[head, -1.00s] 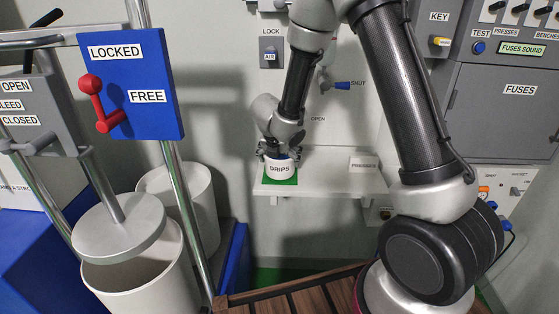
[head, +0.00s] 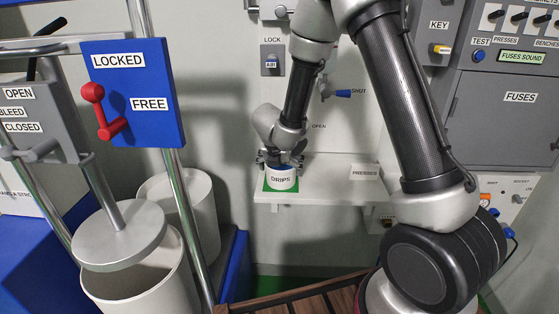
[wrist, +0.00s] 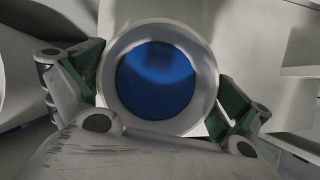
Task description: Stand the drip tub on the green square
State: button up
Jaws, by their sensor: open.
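The drip tub (head: 282,180) is a small white cup labelled DRIPS. It stands upright on the green square (head: 268,187) on the white shelf, and green shows around its base. In the wrist view the tub (wrist: 112,85) shows from above as a white rim around a blue inside. My gripper (head: 283,163) is right above and around the tub's top in the head view. In the wrist view my gripper (wrist: 165,95) is open, with one green-padded finger on each side of the rim. Whether a pad touches the rim is hard to tell.
The shelf (head: 330,189) is clear to the right of the tub up to a PRESSES label (head: 365,172). A blue-handled valve (head: 338,92) is on the wall above. White drums (head: 185,205) and a blue LOCKED/FREE panel (head: 150,110) stand at the left.

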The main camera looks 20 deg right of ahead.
jog(key=v, duration=1.2)
jog(key=s+d+r+m, duration=0.4)
jog(key=d+r+m, duration=0.4)
jog(key=d, duration=0.2)
jog(key=s+d+r+m+g, duration=0.1)
jog(key=s+d+r+m, duration=0.4)
jog(key=s+d+m, duration=0.35)
jog(key=s+r+m+y, duration=0.2)
jog(key=s+m+y, duration=0.1)
jog(key=s+m, duration=1)
jog(key=s, duration=0.3)
jog(key=shift+a, duration=0.3)
jog(key=shift+m, duration=0.25)
